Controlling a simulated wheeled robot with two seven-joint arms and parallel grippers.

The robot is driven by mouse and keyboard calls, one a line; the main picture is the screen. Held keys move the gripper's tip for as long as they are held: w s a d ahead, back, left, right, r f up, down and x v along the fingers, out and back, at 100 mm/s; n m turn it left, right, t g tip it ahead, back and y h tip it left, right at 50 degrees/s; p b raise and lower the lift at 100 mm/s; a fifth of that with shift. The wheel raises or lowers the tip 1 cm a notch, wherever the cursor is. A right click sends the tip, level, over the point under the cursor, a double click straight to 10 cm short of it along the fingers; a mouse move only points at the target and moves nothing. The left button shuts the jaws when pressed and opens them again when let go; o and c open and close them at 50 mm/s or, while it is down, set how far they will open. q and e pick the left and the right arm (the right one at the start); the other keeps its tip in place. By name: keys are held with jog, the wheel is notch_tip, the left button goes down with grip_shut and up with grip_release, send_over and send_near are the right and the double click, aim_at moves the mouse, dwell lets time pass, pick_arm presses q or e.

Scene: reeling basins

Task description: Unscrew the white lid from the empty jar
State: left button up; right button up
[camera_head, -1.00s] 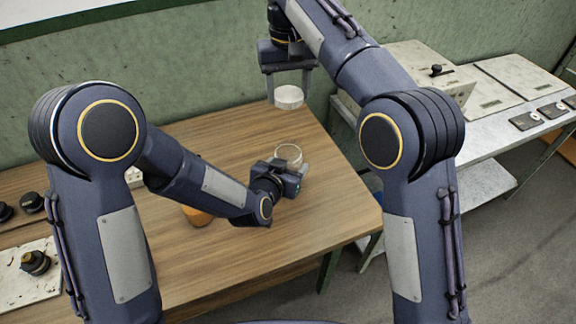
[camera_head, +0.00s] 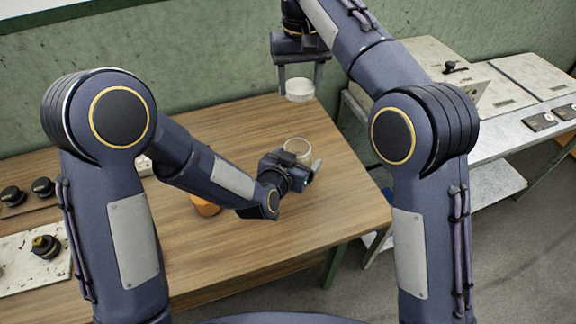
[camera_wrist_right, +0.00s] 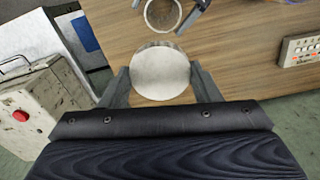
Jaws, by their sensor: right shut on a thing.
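The white lid (camera_head: 299,90) is held in the air between the two fingers of my right gripper (camera_head: 299,86), above the far right part of the wooden table. In the right wrist view the lid (camera_wrist_right: 160,72) shows as a pale round disc between the fingers (camera_wrist_right: 161,84). The open-topped clear jar (camera_head: 298,148) stands on the table below, apart from the lid. My left gripper (camera_head: 303,165) is at the jar, its fingers on either side and seemingly spread; its far finger is mostly hidden. The jar's rim also shows in the right wrist view (camera_wrist_right: 163,27).
An orange thing (camera_head: 205,207) is partly hidden under my left arm. Black knobs (camera_head: 43,186) sit at the left. A metal bench (camera_head: 497,122) with pale boxes stands at the right, a green wall behind. The front middle of the table (camera_head: 230,255) is clear.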

pick_arm(q)
jog(key=v, duration=1.1)
jog(key=shift+s, duration=0.35)
jog(key=shift+a+r, duration=0.1)
jog(key=shift+a, duration=0.05)
